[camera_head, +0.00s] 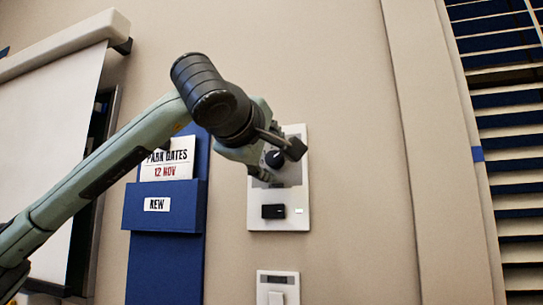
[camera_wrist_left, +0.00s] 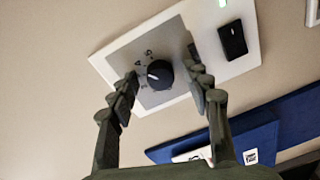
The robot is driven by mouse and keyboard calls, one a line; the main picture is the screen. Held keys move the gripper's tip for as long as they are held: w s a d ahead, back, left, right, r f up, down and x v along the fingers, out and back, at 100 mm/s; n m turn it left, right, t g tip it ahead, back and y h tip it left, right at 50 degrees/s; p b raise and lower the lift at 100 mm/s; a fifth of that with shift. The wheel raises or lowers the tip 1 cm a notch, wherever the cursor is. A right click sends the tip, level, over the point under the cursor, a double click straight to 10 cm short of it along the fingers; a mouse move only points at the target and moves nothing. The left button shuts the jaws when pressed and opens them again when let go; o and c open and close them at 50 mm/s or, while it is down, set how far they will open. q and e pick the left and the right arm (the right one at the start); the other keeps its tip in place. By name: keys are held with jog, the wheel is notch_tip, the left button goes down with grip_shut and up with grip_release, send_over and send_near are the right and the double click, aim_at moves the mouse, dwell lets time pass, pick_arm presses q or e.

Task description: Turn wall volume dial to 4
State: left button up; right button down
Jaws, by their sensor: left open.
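The wall volume dial (camera_wrist_left: 160,75) is a round black knob with a white pointer line, on a grey square of a white wall plate (camera_wrist_left: 112,62). Small marks around it are too blurred to read surely. In the wrist view the pointer line lies toward the picture's left. My left gripper (camera_wrist_left: 163,66) is open, with one finger on each side of the dial; I cannot tell whether either touches it. In the head view the left gripper (camera_head: 280,160) is at the plate and partly covers the dial (camera_head: 274,158). My right gripper is not in view.
Below the dial, the plate has a black switch (camera_head: 273,211) and a small green light (camera_head: 299,210). A second white plate (camera_head: 278,275) sits lower. A blue hanging pocket (camera_head: 165,230) with cards is to the left. Blinds (camera_head: 508,130) are at the right.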

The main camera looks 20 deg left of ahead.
pick_arm(q)
jog(key=s, duration=1.2)
jog(key=shift+r, duration=0.25)
jog(key=shift+d, duration=0.1)
